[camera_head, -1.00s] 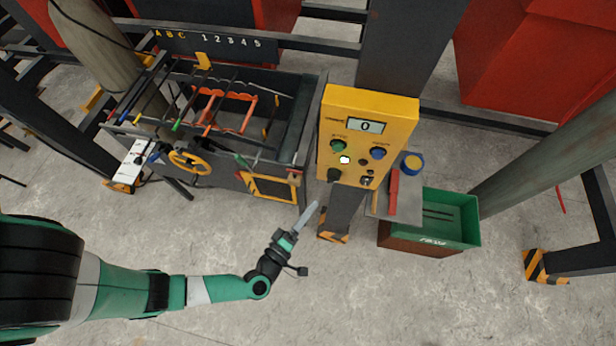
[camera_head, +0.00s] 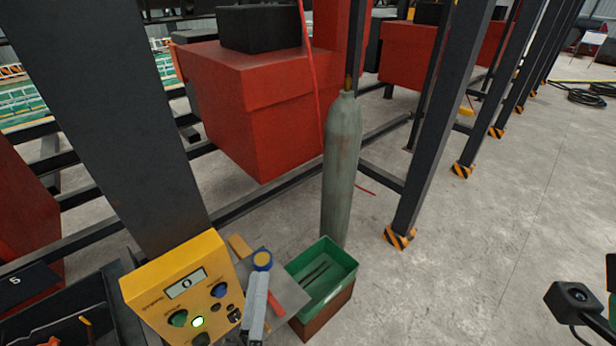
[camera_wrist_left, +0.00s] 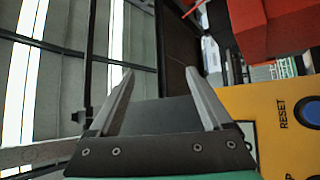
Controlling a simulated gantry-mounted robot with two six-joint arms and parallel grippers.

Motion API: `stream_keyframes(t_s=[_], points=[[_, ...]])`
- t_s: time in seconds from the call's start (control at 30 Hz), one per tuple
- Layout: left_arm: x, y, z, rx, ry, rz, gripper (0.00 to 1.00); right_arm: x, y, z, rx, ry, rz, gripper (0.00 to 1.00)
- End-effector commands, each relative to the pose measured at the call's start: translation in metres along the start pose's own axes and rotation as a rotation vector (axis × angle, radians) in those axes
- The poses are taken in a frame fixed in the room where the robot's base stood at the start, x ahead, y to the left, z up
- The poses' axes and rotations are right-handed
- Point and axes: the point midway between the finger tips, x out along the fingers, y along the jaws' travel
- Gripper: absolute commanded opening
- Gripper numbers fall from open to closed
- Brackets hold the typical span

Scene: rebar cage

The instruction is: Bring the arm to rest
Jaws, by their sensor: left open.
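My left gripper (camera_head: 258,298) shows in the head view as grey fingers rising from the bottom edge, just right of the yellow control box (camera_head: 158,290) and in front of its small side shelf. The rest of my left arm is out of frame. In the left wrist view the gripper (camera_wrist_left: 168,72) has its two fingers spread apart with nothing between them. The yellow box (camera_wrist_left: 268,105), with its blue RESET button, shows beside the right finger. At the right edge of the head view part of my right arm with a black camera shows; its fingers do not.
The grey shelf (camera_head: 288,293) holds a blue-and-yellow roll (camera_head: 262,260) and a red-handled thing. A green bin (camera_head: 335,268) stands to the right, with a grey gas cylinder (camera_head: 341,170) behind it. Dark posts and red blocks fill the back.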

Motion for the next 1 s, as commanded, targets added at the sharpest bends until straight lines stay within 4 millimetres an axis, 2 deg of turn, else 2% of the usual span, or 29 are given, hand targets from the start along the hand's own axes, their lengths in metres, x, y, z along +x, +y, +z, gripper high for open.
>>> stream_keyframes(t_s=[0.03, 0.1, 0.17, 0.2, 0.27, 0.3, 0.4, 0.43, 0.53, 0.63, 1.0], points=[[0.028, 0.041, -0.013, 0.057, -0.002, 0.083, 0.83, 0.004, 0.0, -0.003, 0.0, 0.0, 0.0, 0.5], [0.06, 0.094, -0.029, 0.172, -0.014, 0.186, 0.83, 0.006, 0.0, -0.006, 0.0, 0.0, 0.0, 0.5], [0.082, 0.14, -0.046, 0.291, -0.012, 0.262, 0.83, 0.009, 0.0, -0.008, 0.0, 0.0, 0.0, 0.5], [0.095, 0.171, -0.061, 0.384, -0.001, 0.305, 0.83, 0.011, 0.0, -0.01, 0.0, 0.0, 0.0, 0.5], [0.111, 0.215, -0.088, 0.537, 0.031, 0.35, 0.83, 0.013, 0.0, -0.013, 0.0, 0.0, 0.0, 0.5], [0.118, 0.242, -0.109, 0.641, 0.061, 0.364, 0.83, 0.015, 0.0, -0.014, 0.0, 0.0, 0.0, 0.5], [0.125, 0.296, -0.163, 0.874, 0.156, 0.342, 0.83, 0.019, 0.0, -0.018, 0.0, 0.0, 0.0, 0.5], [0.125, 0.308, -0.178, 0.928, 0.185, 0.325, 0.83, 0.02, 0.0, -0.018, 0.0, 0.0, 0.0, 0.5], [0.119, 0.334, -0.216, 1.048, 0.261, 0.264, 0.83, 0.022, 0.0, -0.02, 0.0, 0.0, 0.0, 0.5], [0.115, 0.343, -0.235, 1.098, 0.297, 0.222, 0.83, 0.022, 0.0, -0.02, 0.0, 0.0, 0.0, 0.5], [0.114, 0.343, -0.237, 1.107, 0.3, 0.212, 0.83, 0.022, 0.0, -0.02, 0.0, 0.0, 0.0, 0.5]])
